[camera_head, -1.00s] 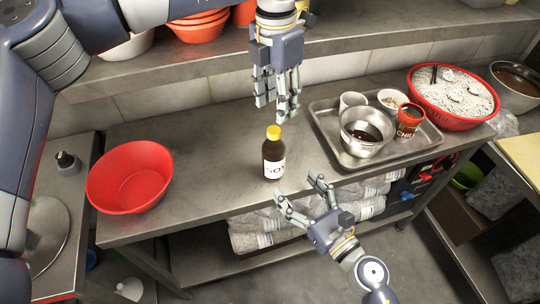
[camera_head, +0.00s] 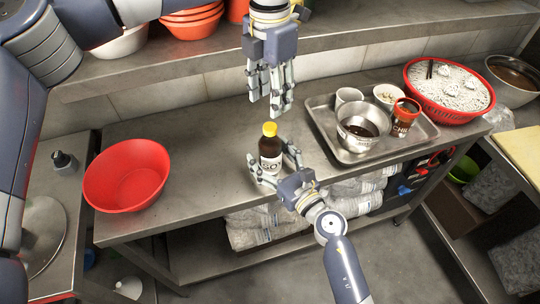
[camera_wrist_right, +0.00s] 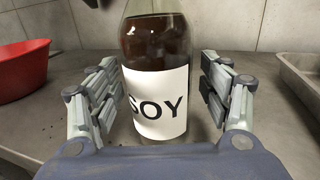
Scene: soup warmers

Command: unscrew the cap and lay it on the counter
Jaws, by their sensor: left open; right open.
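The dark soy bottle (camera_head: 270,149) with a yellow cap (camera_head: 270,129) stands upright on the steel counter (camera_head: 212,160). The cap sits on the bottle's top. My right gripper (camera_head: 274,165) is open around the bottle, one finger on each side. In the right wrist view the bottle's SOY label (camera_wrist_right: 157,104) faces me between the open fingers (camera_wrist_right: 160,95), with a gap showing on both sides; the cap is out of that view. My left gripper (camera_head: 271,108) is open and empty, pointing down above and slightly behind the cap.
A red bowl (camera_head: 126,176) stands on the counter to the left. A metal tray (camera_head: 421,128) to the right holds a steel pot (camera_head: 357,136), a chili jar (camera_head: 404,116) and cups. A shelf (camera_head: 200,66) runs behind. Counter to the bottle's left is clear.

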